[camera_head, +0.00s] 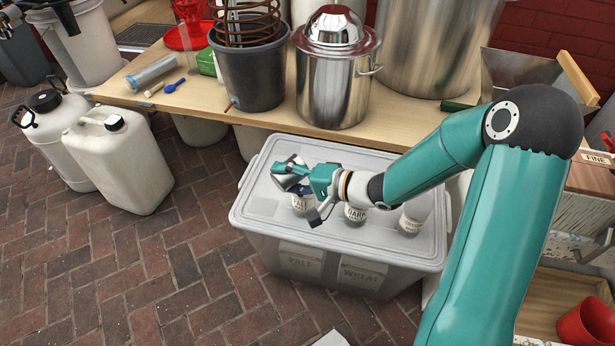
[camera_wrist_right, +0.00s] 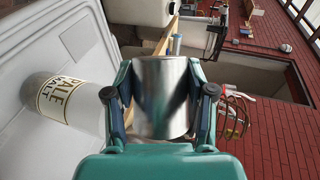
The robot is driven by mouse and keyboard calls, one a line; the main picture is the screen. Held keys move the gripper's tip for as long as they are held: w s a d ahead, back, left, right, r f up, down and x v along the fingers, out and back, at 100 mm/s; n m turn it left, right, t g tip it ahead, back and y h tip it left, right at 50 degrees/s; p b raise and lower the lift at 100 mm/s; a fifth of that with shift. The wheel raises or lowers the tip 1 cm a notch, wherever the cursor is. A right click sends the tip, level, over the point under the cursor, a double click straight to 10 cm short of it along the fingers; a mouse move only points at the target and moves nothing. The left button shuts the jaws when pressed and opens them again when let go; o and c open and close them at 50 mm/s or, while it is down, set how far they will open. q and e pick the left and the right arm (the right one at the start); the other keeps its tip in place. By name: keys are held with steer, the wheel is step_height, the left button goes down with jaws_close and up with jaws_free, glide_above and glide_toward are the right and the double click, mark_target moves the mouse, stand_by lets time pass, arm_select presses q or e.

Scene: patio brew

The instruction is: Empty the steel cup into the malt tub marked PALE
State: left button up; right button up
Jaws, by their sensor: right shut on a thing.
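My right gripper (camera_head: 293,175) is shut on the steel cup (camera_head: 287,182), above the left part of the grey crate's lid. The cup (camera_wrist_right: 163,98) is gripped between both fingers in the wrist view. It looks tipped well over; its inside is hidden. The malt tub marked PALE (camera_head: 302,205) stands on the lid just below the cup and gripper, which partly cover it. It also shows at the left of the wrist view (camera_wrist_right: 68,102), apart from the cup. I cannot tell whether anything is falling from the cup. My left gripper is not in view.
The tub marked DARK (camera_head: 356,214) and a third tub (camera_head: 414,214) stand to the right on the crate lid (camera_head: 262,207). A wooden table (camera_head: 395,130) behind carries a steel pot (camera_head: 335,85) and a dark bucket (camera_head: 250,70). White jugs (camera_head: 125,160) stand on the left.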

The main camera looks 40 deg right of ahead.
steer(key=shift+d+r+m+y+p, duration=0.25)
steer(key=shift+r+m+p, duration=0.25)
steer(key=shift+p, duration=0.85)
steer(key=shift+d+r+m+t+y+p, duration=0.15)
steer(key=shift+m+y+p, duration=0.15)
steer(key=shift+p, duration=0.45)
steer(key=shift+d+r+m+t+y+p, duration=0.15)
steer(key=shift+m+p, duration=0.25)
steer(key=shift+p, duration=0.35)
steer(key=shift+d+f+m+t+y+p, duration=0.25)
steer(key=shift+f+m+t+y+p, duration=0.15)
steer(key=shift+f+m, duration=0.25)
stand_by(1.3)
steer(key=shift+w+d+r+m+y+p, duration=0.1)
steer(key=shift+d+r+m+y+p, duration=0.25)
steer(key=shift+m+p, duration=0.35)
stand_by(2.3)
